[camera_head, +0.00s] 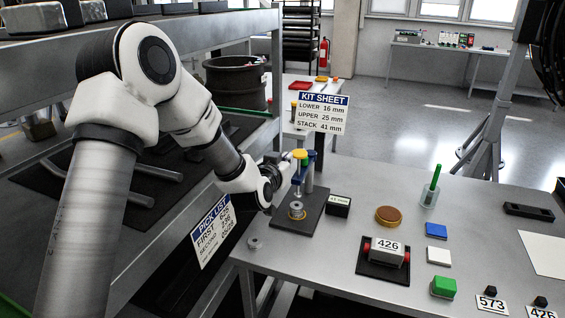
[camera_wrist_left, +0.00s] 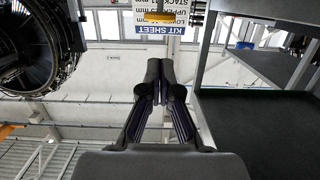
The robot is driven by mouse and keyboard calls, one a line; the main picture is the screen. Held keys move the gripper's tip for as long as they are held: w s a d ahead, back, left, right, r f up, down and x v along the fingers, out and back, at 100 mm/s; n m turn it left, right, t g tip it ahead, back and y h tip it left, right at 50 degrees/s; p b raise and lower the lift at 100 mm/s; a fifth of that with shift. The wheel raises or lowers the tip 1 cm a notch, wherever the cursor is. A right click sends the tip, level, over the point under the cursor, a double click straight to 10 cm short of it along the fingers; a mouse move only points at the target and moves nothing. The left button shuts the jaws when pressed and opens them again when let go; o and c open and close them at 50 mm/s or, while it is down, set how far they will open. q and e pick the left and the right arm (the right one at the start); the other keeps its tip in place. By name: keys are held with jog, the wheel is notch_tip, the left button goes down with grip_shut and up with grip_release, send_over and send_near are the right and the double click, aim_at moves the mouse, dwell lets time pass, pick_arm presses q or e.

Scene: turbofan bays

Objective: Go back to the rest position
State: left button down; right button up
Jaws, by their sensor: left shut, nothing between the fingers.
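My left arm comes in from the left in the head view and bends down over the bench edge. My left gripper (camera_head: 283,160) is dark and partly hidden by the white wrist, close to a post fixture with a yellow top (camera_head: 299,154). In the left wrist view the two fingers of my left gripper (camera_wrist_left: 161,82) are together with nothing between them. The fixture stands on a dark base plate (camera_head: 311,215) with rings around its foot. I cannot tell whether the gripper touches the fixture. My right gripper is not in view.
A metal shelf (camera_head: 226,139) with a black bin (camera_head: 235,84) stands at left.

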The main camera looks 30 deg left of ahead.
pick_arm(q)
jog(key=s+d+f+m+g+h, duration=0.1)
jog(key=s+d+f+g, duration=0.15)
jog(key=s+f, duration=0.45)
jog(key=s+d+f+g+h, duration=0.1)
jog(key=s+d+f+g, duration=0.15)
jog(key=f, duration=0.85)
jog(key=s+d+f+m+g+h, duration=0.1)
jog(key=s+d+f+g, duration=0.1)
jog(key=s+d+f, duration=0.45)
jog(key=s+d+f+g, duration=0.1)
jog(key=s+f+g, duration=0.3)
jog(key=s+f, duration=0.3)
jog(key=s+f+g, duration=0.4)
jog(key=s+f, duration=0.3)
jog(key=s, duration=1)
jog(key=shift+s+d+g+h, duration=0.25)
jog(key=shift+d+g+h, duration=0.05)
jog(key=shift+d+h, duration=0.1)
